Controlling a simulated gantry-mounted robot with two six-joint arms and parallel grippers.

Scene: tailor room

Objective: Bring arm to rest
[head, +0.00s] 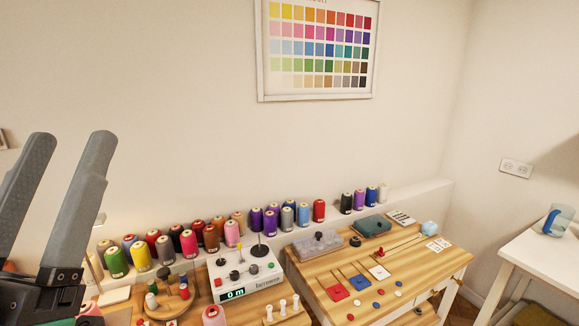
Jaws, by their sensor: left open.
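My left gripper (68,185) is raised in the left foreground of the head view. Its two grey fingers point up and stand apart, with nothing between them. It is nearer to me than the sewing tables and covers part of the left table's far left end. My right gripper does not show.
A wooden table (453,262) holds red, blue and white squares and small discs. To its left a white winder (259,285) stands beside several thread spools. More spools line the ledge along the wall. A white table (520,243) with a cup (557,220) stands at right.

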